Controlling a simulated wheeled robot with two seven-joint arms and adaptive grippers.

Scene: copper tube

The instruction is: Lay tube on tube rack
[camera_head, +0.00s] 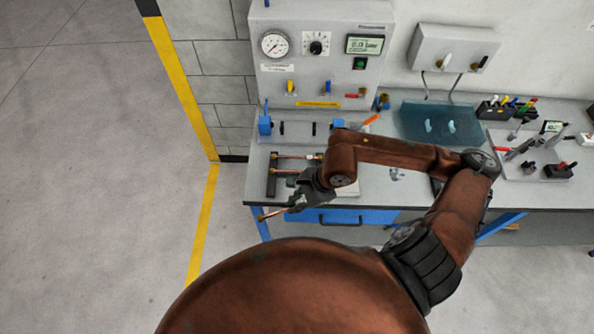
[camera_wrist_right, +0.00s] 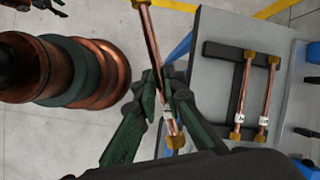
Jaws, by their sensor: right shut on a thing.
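My right gripper (camera_head: 292,207) is shut on a copper tube (camera_head: 273,214) with brass end fittings, held in front of the bench's front left edge. In the right wrist view, the fingers (camera_wrist_right: 166,98) close around the held tube (camera_wrist_right: 150,38) near its lower fitting and white label. The black tube rack (camera_head: 271,180) lies on the bench just behind the gripper. Two copper tubes lie across it side by side, one (camera_wrist_right: 245,88) nearer the gripper and one (camera_wrist_right: 269,90) farther. The held tube is apart from the rack. At the wrist view's top left, a dark part may be my left gripper.
The grey bench (camera_head: 232,22) carries a test panel (camera_head: 325,75) with a gauge behind the rack. A blue-green mat (camera_head: 440,124) and a tool holder (camera_head: 505,110) are farther right. A blue drawer (camera_head: 362,216) is under the front edge. Open floor lies left.

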